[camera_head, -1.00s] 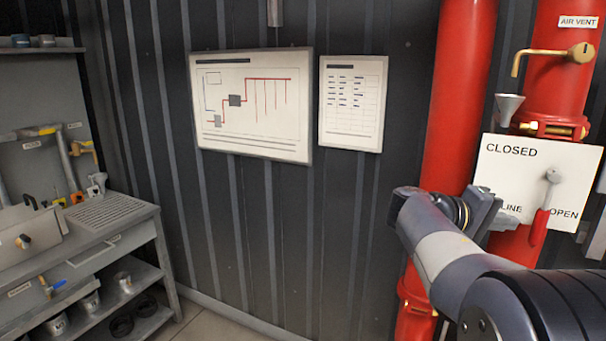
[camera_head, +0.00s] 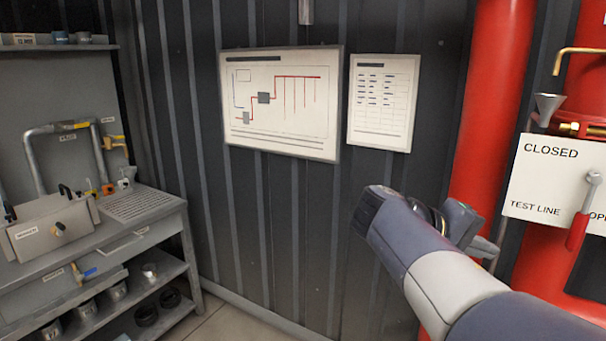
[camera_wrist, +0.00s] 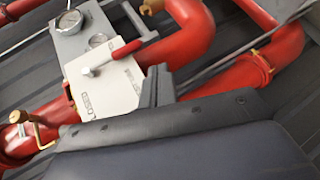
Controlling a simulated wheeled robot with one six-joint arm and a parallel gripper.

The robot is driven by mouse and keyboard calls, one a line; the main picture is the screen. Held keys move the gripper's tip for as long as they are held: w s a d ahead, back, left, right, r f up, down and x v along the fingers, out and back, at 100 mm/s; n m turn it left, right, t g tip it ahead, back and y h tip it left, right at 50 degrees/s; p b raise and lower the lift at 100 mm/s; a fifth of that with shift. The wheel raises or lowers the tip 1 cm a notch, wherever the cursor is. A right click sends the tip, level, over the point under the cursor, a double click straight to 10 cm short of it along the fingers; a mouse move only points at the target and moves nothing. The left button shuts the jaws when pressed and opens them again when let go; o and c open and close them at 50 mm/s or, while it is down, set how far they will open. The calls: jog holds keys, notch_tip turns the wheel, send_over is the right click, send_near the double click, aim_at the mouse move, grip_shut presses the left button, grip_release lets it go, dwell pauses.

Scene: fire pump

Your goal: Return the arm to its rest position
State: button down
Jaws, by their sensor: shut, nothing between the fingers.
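My arm reaches in from the lower right of the head view, in front of the dark ribbed wall. My gripper (camera_head: 482,240) is at its end, partly hidden by the wrist, and sits left of the white test line sign (camera_head: 545,180). In the wrist view my gripper (camera_wrist: 158,85) is shut and empty, its fingers together. Behind it in the wrist view is the white sign plate with a red-handled lever (camera_wrist: 118,52). Nothing is held, and no contact with the sign or pipes shows.
A red vertical pipe (camera_head: 487,110) stands behind my wrist. A red-handled lever (camera_head: 581,225) sticks out from the sign at right. A diagram board (camera_head: 282,130) and a chart (camera_head: 382,128) hang on the wall. A grey workbench (camera_head: 165,222) stands at left. Space between bench and arm is clear.

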jog(key=shift+s+a+f+n+y, duration=0.2)
jog(key=shift+s+f+y, duration=0.25)
jog(key=shift+f, duration=0.3)
jog(key=shift+s+a+f+n+y, duration=0.1)
jog(key=shift+s+a+f+y, duration=0.1)
jog(key=shift+s+f+y, duration=0.3)
jog(key=shift+f, duration=0.25)
